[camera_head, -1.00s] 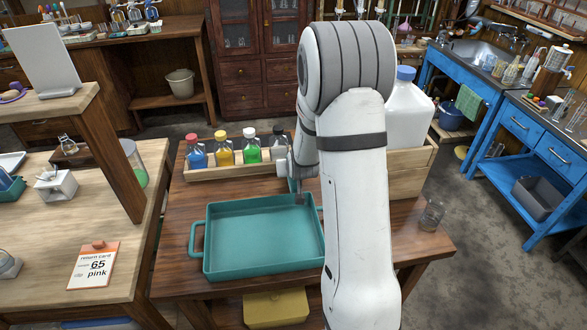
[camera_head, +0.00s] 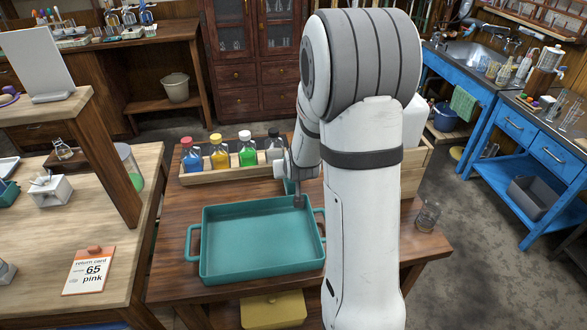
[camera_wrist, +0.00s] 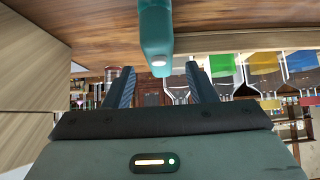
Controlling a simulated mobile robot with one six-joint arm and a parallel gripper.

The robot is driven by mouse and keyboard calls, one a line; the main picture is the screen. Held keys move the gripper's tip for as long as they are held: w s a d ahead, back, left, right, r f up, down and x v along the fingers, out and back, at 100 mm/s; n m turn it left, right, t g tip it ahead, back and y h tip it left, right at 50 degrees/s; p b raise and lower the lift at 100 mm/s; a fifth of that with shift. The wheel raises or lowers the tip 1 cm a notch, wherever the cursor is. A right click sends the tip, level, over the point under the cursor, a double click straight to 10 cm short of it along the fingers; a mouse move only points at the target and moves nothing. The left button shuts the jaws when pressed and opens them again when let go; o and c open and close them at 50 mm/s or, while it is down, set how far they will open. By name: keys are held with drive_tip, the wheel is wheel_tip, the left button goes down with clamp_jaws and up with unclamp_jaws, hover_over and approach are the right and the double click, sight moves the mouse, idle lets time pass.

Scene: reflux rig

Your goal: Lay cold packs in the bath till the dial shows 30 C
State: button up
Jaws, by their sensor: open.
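A teal tray with side handles (camera_head: 262,272) stands on the brown table; its floor looks bare. My gripper (camera_wrist: 160,68) is open, with its two dark fingers apart in the wrist view. In the head view my gripper (camera_head: 293,190) is by the tray's far right corner, partly hidden by my arm. A teal piece with a pale spot (camera_wrist: 155,30) lies ahead of and between the fingers in the wrist view; I cannot tell whether it is part of the tray. I cannot make out any cold pack, bath or dial.
A wooden rack of capped bottles (camera_head: 225,176) stands behind the tray. A white jug in a wooden crate (camera_head: 413,165) is partly behind my arm. A glass beaker (camera_head: 428,215) stands at the table's right. A yellow box (camera_head: 273,310) sits below the front edge.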

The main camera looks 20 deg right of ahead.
drive_tip(key=s+a+r+g, duration=0.2)
drive_tip(key=s+a+r, duration=0.1)
drive_tip(key=s, duration=0.6)
drive_tip(key=s+a+r+n+g+y, duration=0.1)
drive_tip(key=s+a+r+g, duration=0.1)
drive_tip(key=s+r, duration=0.3)
drive_tip(key=s+a+r+n+g, duration=0.1)
drive_tip(key=s+a+r, duration=0.3)
drive_tip(key=s, duration=0.9)
drive_tip(key=shift+a+r+g+y, duration=0.4)
drive_tip(key=shift+a+g, duration=0.15)
drive_tip(key=shift+g, duration=0.05)
drive_tip(key=shift+s, duration=0.2)
drive_tip(key=shift+c, duration=1.2)
drive_tip(key=shift+d, duration=0.1)
drive_tip(key=shift+c, duration=0.4)
